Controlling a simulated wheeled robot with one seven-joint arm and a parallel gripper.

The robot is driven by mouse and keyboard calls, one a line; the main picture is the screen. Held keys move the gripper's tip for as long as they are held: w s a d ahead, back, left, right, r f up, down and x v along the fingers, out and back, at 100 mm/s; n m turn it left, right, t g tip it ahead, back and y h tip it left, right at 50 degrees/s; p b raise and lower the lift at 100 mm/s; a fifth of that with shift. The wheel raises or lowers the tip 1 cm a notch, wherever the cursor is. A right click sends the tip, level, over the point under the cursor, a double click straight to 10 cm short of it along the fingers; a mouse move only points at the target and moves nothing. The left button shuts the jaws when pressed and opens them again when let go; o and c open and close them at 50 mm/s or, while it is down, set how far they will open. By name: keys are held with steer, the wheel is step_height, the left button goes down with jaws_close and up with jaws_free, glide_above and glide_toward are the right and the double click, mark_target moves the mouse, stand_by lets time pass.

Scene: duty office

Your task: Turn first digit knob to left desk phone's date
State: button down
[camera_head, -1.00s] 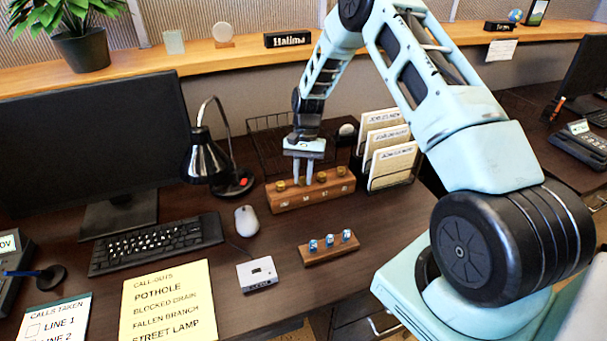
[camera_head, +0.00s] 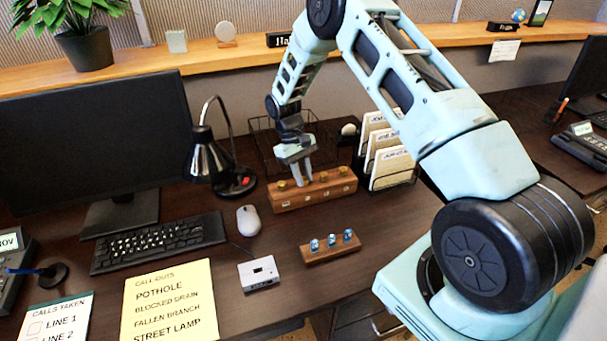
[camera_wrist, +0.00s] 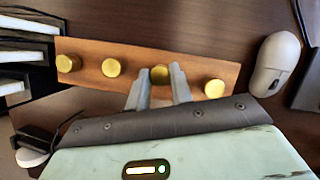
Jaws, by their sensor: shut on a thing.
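A long wooden block (camera_head: 330,197) with a row of brass knobs stands on the desk behind the mouse. My gripper (camera_head: 303,182) reaches down to the second knob from the left in the head view. In the wrist view my gripper (camera_wrist: 160,88) has its fingers on either side of that brass knob (camera_wrist: 159,74), shut on it. The other knobs are free, including the one at the mouse end (camera_wrist: 214,88). The left desk phone (camera_head: 12,245) is cut off at the left edge; its display shows "OV" and the date's digits are out of view.
A smaller wooden block (camera_head: 330,249) with blue knobs lies in front. A lamp (camera_head: 208,160) and mouse (camera_head: 247,220) are to the left. A file rack (camera_head: 388,181) stands close on the right, and a wire tray (camera_head: 268,140) behind. Bare desk lies between the two blocks.

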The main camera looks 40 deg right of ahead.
steer(key=shift+n+h, duration=0.3)
steer(key=shift+n, duration=0.4)
steer(key=shift+a, duration=0.1)
steer(key=c, duration=1.2)
jaws_free()
steer(key=shift+c, duration=0.2)
steer(key=b+v, duration=0.2)
steer(key=v, duration=1.5)
steer(key=shift+r, duration=0.3)
steer(key=shift+s+a, duration=0.1)
